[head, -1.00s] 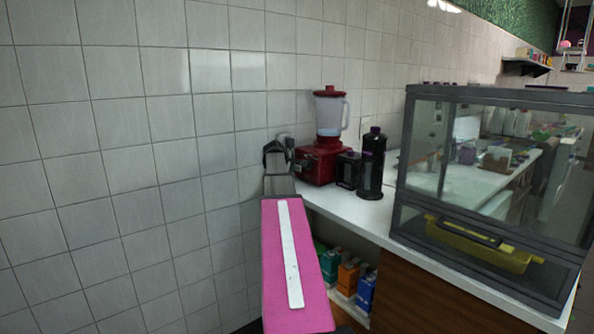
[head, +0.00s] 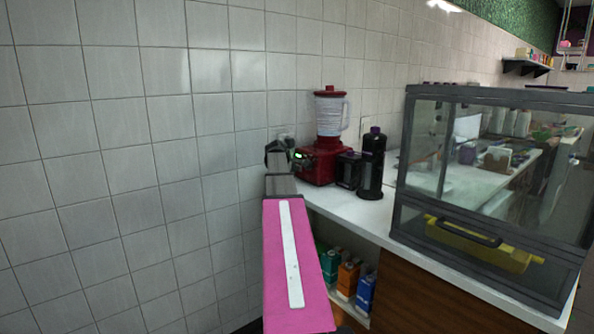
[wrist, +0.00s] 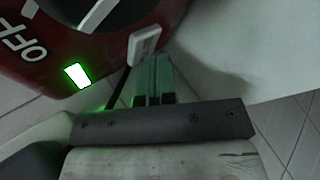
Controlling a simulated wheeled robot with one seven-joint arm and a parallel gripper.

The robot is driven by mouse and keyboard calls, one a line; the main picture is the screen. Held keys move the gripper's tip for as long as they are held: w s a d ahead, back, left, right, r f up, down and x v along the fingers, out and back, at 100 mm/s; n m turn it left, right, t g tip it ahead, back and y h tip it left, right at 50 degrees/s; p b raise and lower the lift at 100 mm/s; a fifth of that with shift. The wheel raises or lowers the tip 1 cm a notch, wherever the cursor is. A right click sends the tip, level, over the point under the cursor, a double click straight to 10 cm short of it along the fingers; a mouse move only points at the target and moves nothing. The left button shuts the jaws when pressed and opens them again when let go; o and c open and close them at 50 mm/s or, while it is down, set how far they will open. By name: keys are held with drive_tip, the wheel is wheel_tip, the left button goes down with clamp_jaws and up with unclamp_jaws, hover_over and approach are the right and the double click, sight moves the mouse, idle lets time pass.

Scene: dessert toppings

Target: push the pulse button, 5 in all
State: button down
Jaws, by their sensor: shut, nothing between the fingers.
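A red blender (head: 318,166) with a red-lidded jug (head: 330,117) stands on the counter's far left end. In the wrist view its red base (wrist: 100,48) carries the word OFF, a dark dial (wrist: 105,12) and a green lit lamp (wrist: 77,75). A pale rectangular button (wrist: 144,42) sticks out at the base's edge; I cannot read a pulse label on it. My gripper (wrist: 153,62) is shut and empty, its greenish fingertips at the button's lower end and seemingly touching it. In the head view my gripper (head: 290,150) is at the base's left side, partly hidden by my arm.
A black bottle-like appliance (head: 371,165) stands right of the blender. A glass display case (head: 490,180) fills the counter's right part. Tiled wall (head: 140,150) lies close on the left and behind. Cartons (head: 348,277) sit on a shelf below.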

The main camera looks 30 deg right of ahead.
idle(0.4)
drive_tip(key=shift+a, duration=0.85)
drive_tip(key=shift+s, duration=0.1)
drive_tip(key=shift+s+a, duration=0.15)
drive_tip(key=shift+a, duration=2.35)
idle(0.5)
drive_tip(key=a, duration=0.3)
drive_tip(key=shift+s+a, duration=0.15)
drive_tip(key=shift+a, duration=0.25)
drive_tip(key=shift+d, duration=0.2)
drive_tip(key=shift+w+d, duration=0.2)
drive_tip(key=shift+d, duration=1.9)
drive_tip(key=shift+w+d, duration=0.15)
drive_tip(key=shift+d, duration=1.95)
